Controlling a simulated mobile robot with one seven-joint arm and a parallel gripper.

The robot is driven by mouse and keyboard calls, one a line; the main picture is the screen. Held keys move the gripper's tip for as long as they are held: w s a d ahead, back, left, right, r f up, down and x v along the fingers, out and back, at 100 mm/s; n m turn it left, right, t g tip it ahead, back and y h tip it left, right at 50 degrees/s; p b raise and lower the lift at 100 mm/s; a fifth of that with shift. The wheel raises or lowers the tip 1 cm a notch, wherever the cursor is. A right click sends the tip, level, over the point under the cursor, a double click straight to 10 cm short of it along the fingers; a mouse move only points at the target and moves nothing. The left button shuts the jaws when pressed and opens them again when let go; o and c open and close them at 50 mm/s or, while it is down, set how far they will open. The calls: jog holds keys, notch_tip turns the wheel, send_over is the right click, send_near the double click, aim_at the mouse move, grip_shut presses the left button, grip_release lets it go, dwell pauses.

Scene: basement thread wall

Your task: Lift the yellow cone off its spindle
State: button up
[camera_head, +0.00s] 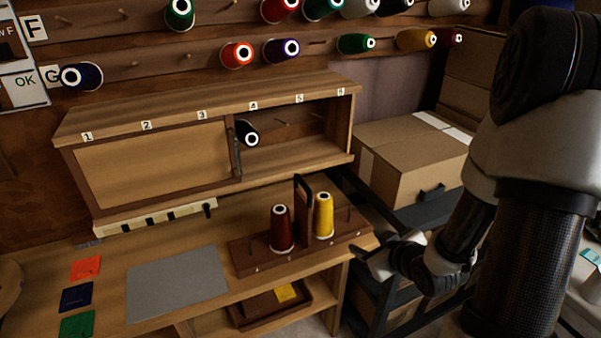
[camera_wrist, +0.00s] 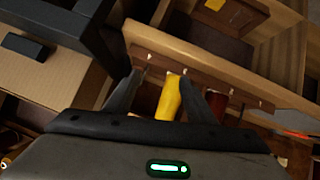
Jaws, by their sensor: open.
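The yellow cone (camera_head: 324,217) stands upright on a spindle of the dark wooden rack (camera_head: 243,258), right of the rack's upright handle. A dark red cone (camera_head: 281,232) stands left of the handle. My gripper (camera_head: 374,259) is open and empty, low and to the right of the yellow cone, apart from it in the head view. In the wrist view, my open fingers (camera_wrist: 160,77) show on either side of the yellow cone (camera_wrist: 170,98). My gripper body hides the cone's lower part in the picture there. The dark red cone (camera_wrist: 216,101) lies just outside the right finger.
The rack's outer spindles are bare. A wooden cabinet (camera_head: 150,165) stands behind, with a dark cone (camera_head: 246,133) in its open part. A cardboard box (camera_head: 405,160) is at the right. A grey mat (camera_head: 178,283) and coloured squares lie on the bench. A tray (camera_head: 268,310) sits below.

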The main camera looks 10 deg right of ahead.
aim_at(328, 222)
jog(key=s+a+f+m+t+y+b, duration=0.2)
jog(key=s+a+t+y+b, duration=0.15)
jog(key=t, duration=0.25)
jog(key=x, duration=0.3)
jog(key=b+x, duration=0.1)
jog(key=x, duration=0.3)
jog(key=r+b+x, duration=0.1)
jog(key=x, duration=0.3)
jog(key=shift+s+a, duration=0.1)
jog(key=shift+a, duration=0.2)
jog(key=shift+b+x, duration=0.5)
jog(key=shift+x, duration=2.6)
jog(key=shift+f, duration=0.15)
jog(key=shift+d, duration=0.1)
jog(key=c, duration=0.9)
